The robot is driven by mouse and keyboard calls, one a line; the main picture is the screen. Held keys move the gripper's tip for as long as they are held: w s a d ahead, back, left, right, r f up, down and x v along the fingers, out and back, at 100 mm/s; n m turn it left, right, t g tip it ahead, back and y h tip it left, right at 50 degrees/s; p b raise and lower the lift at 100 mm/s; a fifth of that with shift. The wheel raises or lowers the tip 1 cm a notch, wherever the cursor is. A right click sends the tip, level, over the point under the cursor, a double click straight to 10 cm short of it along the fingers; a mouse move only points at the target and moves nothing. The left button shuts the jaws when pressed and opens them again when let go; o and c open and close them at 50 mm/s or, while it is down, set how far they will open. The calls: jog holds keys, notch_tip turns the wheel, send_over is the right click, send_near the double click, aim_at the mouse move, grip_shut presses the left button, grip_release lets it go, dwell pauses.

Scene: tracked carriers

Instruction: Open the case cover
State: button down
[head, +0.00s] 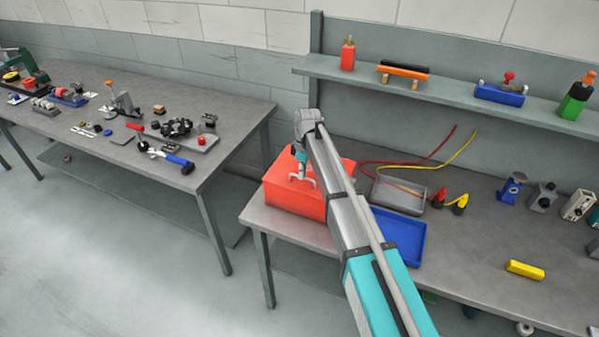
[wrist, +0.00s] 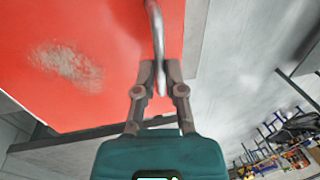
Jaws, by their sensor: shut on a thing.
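The red case (head: 284,197) stands at the left end of the right-hand workbench, partly hidden behind my arm. Its cover looks closed. A pale curved handle (head: 309,182) shows on it. My gripper (head: 301,171) is at this handle. In the wrist view the red case surface (wrist: 105,35) fills the upper left, with a worn pale patch. The grey metal handle (wrist: 155,28) runs down between the fingers of my gripper (wrist: 159,74), which is shut on it.
A blue tray (head: 415,247) and a grey tray (head: 384,190) lie right of the case. Red and yellow cables (head: 430,160) lie behind. A shelf (head: 450,92) with tools runs above the bench. A second cluttered bench (head: 225,110) stands left, across a floor gap.

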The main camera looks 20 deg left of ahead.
jog(key=shift+w+a, duration=0.1)
jog(key=shift+a, duration=0.15)
jog(key=shift+d, duration=0.15)
jog(key=shift+r, duration=0.2)
jog(key=c, duration=0.7)
grip_release()
jog(key=shift+d, duration=0.1)
